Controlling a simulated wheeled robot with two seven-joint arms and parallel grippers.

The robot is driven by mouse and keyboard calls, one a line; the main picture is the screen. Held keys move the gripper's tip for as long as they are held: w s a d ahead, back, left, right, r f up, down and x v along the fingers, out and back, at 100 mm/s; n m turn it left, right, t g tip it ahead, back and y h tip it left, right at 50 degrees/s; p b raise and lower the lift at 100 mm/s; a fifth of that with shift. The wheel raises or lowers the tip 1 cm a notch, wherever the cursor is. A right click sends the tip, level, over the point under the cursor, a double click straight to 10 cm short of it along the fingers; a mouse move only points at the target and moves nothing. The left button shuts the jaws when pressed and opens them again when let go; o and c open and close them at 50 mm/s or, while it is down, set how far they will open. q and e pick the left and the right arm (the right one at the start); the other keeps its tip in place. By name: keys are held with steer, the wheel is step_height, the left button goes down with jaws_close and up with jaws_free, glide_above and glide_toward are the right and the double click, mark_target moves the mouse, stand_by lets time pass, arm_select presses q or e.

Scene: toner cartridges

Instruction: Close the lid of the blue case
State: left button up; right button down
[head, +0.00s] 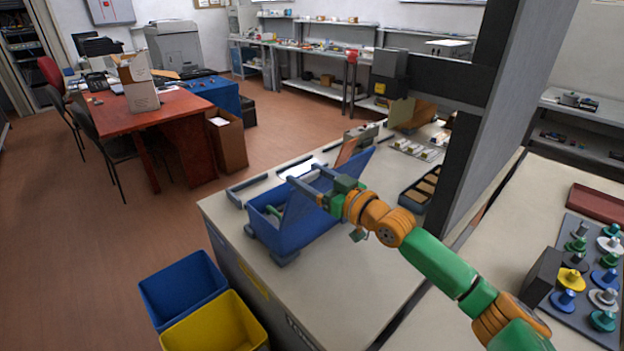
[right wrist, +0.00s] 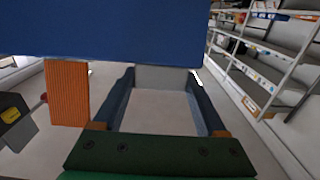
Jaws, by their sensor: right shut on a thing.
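The blue case (head: 289,241) stands on the pale counter. Its lid (head: 351,168) is raised and tilted, leaving part of the inside visible at the left. Something green shows inside. My right gripper (head: 303,176) reaches over the case from the right, its fingers at the lid. In the right wrist view the fingers (right wrist: 163,74) stand apart, with a broad blue panel, which looks like the lid (right wrist: 120,28), across the top. The exact contact at the fingertips is hidden. My left gripper is not in view.
On the counter (head: 335,293), a dark tray (head: 410,197) and small parts lie to the right and behind. A blue bin (head: 183,287) and a yellow bin (head: 215,326) stand on the floor at front left. A tall dark post rises at the right.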

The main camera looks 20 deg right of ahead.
steer(key=shift+w+a+r+b, duration=0.2)
steer(key=shift+w+b, duration=0.1)
steer(key=shift+w, duration=0.15)
steer(key=w+a+g+h+b, duration=0.1)
steer(key=w+a+g+b, duration=0.1)
steer(key=w, duration=0.7)
steer(key=shift+w+a+r+g+b, duration=0.2)
steer(key=shift+w+a+g+b, duration=0.15)
steer(key=shift+a, duration=0.4)
steer(key=shift+s, duration=0.1)
